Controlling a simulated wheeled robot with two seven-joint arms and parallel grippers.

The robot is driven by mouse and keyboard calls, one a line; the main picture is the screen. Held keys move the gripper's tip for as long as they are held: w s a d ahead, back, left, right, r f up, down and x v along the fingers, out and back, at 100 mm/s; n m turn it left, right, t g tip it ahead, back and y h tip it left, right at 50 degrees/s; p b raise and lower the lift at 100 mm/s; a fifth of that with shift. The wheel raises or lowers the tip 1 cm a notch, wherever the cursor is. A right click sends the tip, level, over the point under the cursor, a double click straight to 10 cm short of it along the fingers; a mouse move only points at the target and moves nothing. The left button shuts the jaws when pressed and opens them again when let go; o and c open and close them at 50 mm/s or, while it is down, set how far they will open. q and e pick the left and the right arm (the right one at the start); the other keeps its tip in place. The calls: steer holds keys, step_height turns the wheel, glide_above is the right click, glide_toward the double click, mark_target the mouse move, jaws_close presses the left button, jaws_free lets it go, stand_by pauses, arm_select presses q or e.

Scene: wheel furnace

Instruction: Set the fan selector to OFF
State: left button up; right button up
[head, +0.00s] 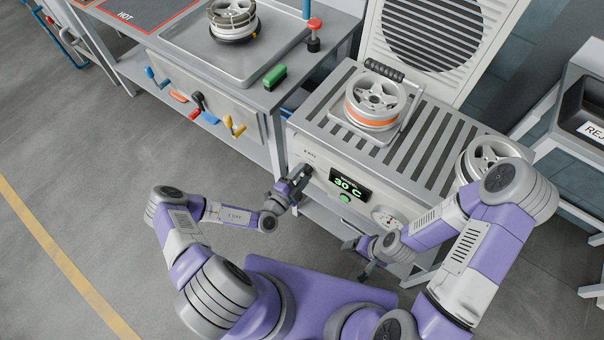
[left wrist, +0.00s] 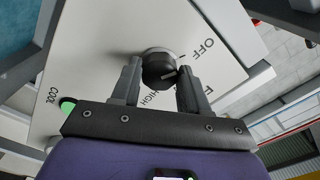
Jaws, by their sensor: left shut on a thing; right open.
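The fan selector is a dark round knob (left wrist: 158,66) on a pale panel. In the left wrist view it sits between the fingers of my left gripper (left wrist: 160,75), which is shut on it. OFF is printed to the right of the knob and HIGH just below it. A light mark shows on the knob's lower right, but I cannot tell which label it points to. In the head view my left gripper (head: 301,176) is at the left end of the machine's front panel and hides the knob. My right gripper (head: 364,256) is open, low in front of the machine.
A display (head: 349,184) reads 30 C, with a green button (head: 345,198) below it. A dial (head: 388,217) is further right. A wheel (head: 375,101) stands on the slatted top (head: 440,143). A workbench with coloured-handled tools (head: 204,108) stands to the left.

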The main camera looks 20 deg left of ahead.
stand_by(0.3)
arm_select(q)
steer(key=o, duration=1)
steer(key=shift+o, duration=0.2)
steer(key=shift+s, duration=0.1)
steer(key=p+v, duration=0.1)
steer(key=v, duration=0.6)
steer(key=shift+s, duration=0.25)
